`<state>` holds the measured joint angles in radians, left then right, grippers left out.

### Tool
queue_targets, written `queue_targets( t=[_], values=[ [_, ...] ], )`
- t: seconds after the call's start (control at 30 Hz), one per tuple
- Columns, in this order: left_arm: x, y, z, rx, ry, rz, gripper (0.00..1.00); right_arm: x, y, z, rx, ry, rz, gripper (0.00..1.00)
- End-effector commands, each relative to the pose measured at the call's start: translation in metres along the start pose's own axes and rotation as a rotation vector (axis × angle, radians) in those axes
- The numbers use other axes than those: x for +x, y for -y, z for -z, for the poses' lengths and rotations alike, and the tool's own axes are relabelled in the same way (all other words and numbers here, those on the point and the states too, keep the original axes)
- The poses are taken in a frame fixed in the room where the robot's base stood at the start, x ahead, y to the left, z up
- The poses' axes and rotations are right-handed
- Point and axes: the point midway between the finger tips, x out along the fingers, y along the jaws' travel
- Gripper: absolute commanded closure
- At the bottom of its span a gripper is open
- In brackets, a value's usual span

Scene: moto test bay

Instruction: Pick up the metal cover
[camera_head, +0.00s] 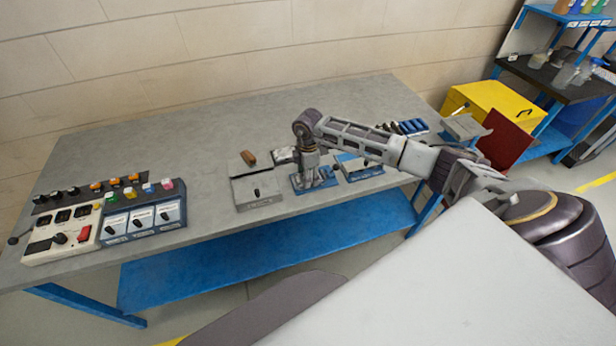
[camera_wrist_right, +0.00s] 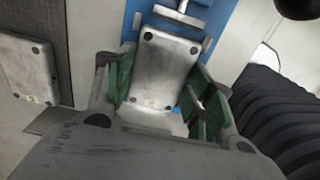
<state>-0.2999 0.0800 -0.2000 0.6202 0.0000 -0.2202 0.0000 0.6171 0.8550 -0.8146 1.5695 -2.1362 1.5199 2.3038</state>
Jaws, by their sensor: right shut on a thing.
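The metal cover (camera_wrist_right: 163,62) is a silver-grey plate with dark screws at its corners. In the right wrist view it lies between the green-padded fingers of my right gripper (camera_wrist_right: 158,88), which is shut on it. The cover is over a blue base (camera_wrist_right: 222,12). In the head view my right gripper (camera_head: 310,172) points down over the blue base (camera_head: 298,188) near the table's front edge, and mostly hides the cover there. I cannot tell whether the cover is lifted off the base. My left gripper is not in view.
A grey box (camera_head: 258,194) stands just left of my right gripper. Another blue-based unit (camera_head: 360,170) is to its right. Control panels with knobs and buttons (camera_head: 95,215) fill the table's left end.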

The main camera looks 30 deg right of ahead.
Motion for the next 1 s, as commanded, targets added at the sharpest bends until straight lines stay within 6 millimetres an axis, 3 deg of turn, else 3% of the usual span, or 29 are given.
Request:
queue_targets(
  t=[0.27,0.7,1.0],
  values=[
    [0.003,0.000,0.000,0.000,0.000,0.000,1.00,-0.019,-0.001,0.000,-0.001,-0.002,-0.003,0.74],
    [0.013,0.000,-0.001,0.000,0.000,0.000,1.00,-0.081,-0.001,0.000,-0.001,-0.001,-0.004,0.74],
    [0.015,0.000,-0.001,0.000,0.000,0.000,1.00,-0.100,0.000,0.000,0.000,-0.001,-0.001,0.74]
  ],
)
